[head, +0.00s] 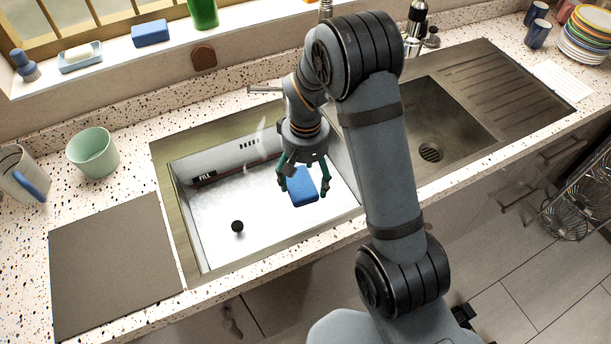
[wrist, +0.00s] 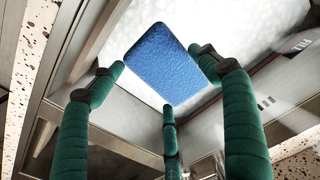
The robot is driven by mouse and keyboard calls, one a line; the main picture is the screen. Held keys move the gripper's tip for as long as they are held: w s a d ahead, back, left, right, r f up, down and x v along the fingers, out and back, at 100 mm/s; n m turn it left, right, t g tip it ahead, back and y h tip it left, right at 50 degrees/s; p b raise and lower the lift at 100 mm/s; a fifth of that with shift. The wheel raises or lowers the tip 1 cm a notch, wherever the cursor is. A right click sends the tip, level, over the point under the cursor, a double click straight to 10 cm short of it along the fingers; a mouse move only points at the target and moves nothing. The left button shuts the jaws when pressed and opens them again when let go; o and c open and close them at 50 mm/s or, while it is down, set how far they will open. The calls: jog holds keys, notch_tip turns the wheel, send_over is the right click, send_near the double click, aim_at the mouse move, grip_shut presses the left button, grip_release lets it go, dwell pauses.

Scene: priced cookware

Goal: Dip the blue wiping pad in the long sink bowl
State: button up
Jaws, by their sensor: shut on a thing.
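The blue wiping pad (head: 304,183) is a rounded block held at the fingertips of my gripper (head: 302,190). My gripper has green-wrapped fingers, shut on the pad; it points down inside the outline of the long sink bowl (head: 188,228). The bowl holds white, foamy-looking contents, and a strip marked FILL runs along its back wall. In the wrist view the pad (wrist: 165,65) lies between the fingertips (wrist: 160,76), with white foam behind it. I cannot tell whether the pad touches the foam.
A dark round knob (head: 237,226) shows in the foam. A smaller bowl with a drain (head: 430,152) is to the right. A grey board (head: 115,262) lies left, near a green cup (head: 93,152) and a pitcher (head: 22,175). Another blue block (head: 150,33) sits on the sill.

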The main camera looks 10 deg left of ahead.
notch_tip(320, 180, down, 14)
jog(key=b, duration=1.2)
jog(key=shift+r, duration=0.15)
jog(key=shift+r, duration=0.15)
notch_tip(320, 180, up, 20)
jog(key=f+p, duration=0.1)
jog(key=p, duration=1.5)
send_over(305, 181)
jog(key=shift+r, duration=0.25)
dwell(0.6)
jog(key=s+d, duration=0.3)
jog(key=s, duration=0.2)
jog(key=d+r+m, duration=0.3)
jog(key=d, duration=0.5)
jog(key=d+r+m, duration=0.3)
jog(key=d+r, duration=0.1)
jog(key=d, duration=0.4)
jog(key=d+r+m, duration=0.3)
jog(key=d, duration=0.6)
jog(key=shift+w+r+m, duration=0.2)
jog(key=shift+r+m, duration=0.05)
jog(key=shift+m, duration=0.15)
